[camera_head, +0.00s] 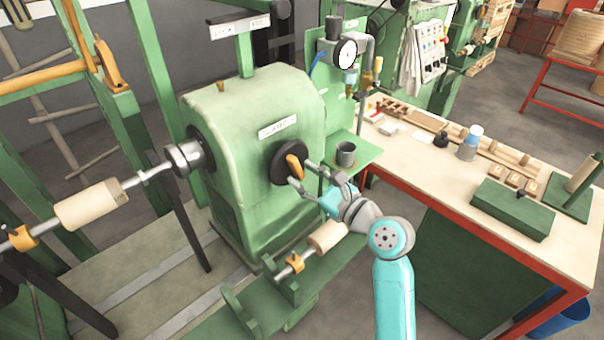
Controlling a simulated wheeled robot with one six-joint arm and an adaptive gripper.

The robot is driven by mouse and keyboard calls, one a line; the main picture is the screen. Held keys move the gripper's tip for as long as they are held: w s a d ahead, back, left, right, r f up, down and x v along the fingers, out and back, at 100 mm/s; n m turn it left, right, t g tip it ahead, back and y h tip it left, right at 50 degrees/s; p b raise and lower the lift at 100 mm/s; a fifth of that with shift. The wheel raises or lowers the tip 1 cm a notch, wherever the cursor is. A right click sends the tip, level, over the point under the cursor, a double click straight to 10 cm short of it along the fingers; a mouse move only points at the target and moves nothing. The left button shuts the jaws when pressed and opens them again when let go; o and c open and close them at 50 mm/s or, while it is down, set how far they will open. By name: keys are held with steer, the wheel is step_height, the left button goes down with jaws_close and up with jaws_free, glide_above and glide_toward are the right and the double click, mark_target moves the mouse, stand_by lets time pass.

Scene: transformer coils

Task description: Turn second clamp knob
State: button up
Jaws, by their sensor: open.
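A round black clamp knob (277,166) with an orange grip bar (294,166) sits on the front face of the green machine housing (258,105). A white label (278,127) is above the knob; its small lettering is hard to read. My gripper (301,173) is open at the knob, with one finger to the upper right of the orange bar and the other to its lower left. I cannot tell whether the fingers touch the bar. The turquoise arm reaches in from the lower right.
A green shelf with a dark metal cup (346,154) is just right of my gripper. A pressure gauge (344,53) stands above it. A red-framed workbench (450,170) holds small parts and a green box (512,207). A shaft with a wooden roll (92,205) extends left. Another roll (328,236) lies below.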

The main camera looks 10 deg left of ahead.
steer(key=v, duration=1)
steer(key=shift+s+d, duration=0.25)
steer(key=shift+f, duration=0.15)
steer(key=s+d+f+n+t+h, duration=0.25)
steer(key=s+d+f+h, duration=0.3)
steer(key=s+f, duration=0.4)
steer(key=s+d+f+n+t+h, duration=0.1)
steer(key=s+d+f+n+h, duration=0.2)
steer(key=s+d+f+h, duration=0.45)
steer(key=s+d+n, duration=0.2)
steer(key=s+n, duration=0.6)
steer(key=s, duration=0.5)
steer(key=s+d+r+n+h, duration=0.1)
steer(key=s+n, duration=0.7)
steer(key=s, duration=0.4)
steer(key=shift+s+d, duration=0.4)
steer(key=shift+a, duration=0.1)
